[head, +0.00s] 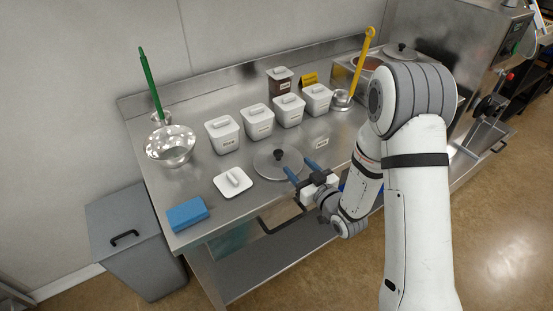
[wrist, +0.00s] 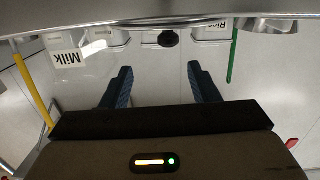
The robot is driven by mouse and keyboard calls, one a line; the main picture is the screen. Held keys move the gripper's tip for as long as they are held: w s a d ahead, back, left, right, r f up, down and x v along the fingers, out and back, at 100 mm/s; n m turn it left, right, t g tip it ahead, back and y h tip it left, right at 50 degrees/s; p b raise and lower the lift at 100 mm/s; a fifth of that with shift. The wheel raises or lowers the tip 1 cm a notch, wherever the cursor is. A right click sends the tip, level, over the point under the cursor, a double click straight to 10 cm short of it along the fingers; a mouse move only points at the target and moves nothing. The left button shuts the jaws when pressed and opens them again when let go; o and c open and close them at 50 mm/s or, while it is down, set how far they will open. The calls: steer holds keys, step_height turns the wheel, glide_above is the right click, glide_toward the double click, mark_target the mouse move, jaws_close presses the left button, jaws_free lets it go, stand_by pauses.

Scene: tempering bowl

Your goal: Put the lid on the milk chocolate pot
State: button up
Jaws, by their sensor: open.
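A round grey metal lid (head: 278,163) with a black knob lies flat near the counter's middle front. In the wrist view, which is upside down, its black knob (wrist: 168,38) shows beyond the fingertips. My gripper (head: 299,168) is open and empty, its blue fingers over the lid's right front edge and pointing toward the knob, apart from it. A brown open well (head: 369,63) sits in the steel unit at the back right; I cannot tell if it is the milk chocolate pot. A small label card (head: 321,142) stands right of the lid; it reads "Milk" in the wrist view (wrist: 68,60).
White lidded tubs (head: 258,121) stand in a row behind the lid. A square white lid (head: 233,181), blue sponge (head: 187,213) and metal bowl (head: 170,147) are to the left. A yellow-handled ladle (head: 362,62) stands right. Another knobbed round lid (head: 401,51) sits at the back right.

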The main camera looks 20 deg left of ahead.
mark_target(281, 155)
steer(key=shift+s+a+f, duration=0.1)
steer(key=shift+s+a, duration=0.15)
steer(key=shift+a, duration=0.05)
steer(key=shift+w+a+y, duration=0.1)
steer(key=shift+a+y, duration=0.15)
steer(key=shift+y, duration=0.15)
steer(key=p+x, duration=0.1)
steer(key=x, duration=0.1)
steer(key=p+x, duration=0.1)
steer(key=x, duration=0.1)
steer(key=p+x, duration=0.1)
steer(key=x, duration=0.2)
steer(key=shift+f, duration=0.3)
jaws_close()
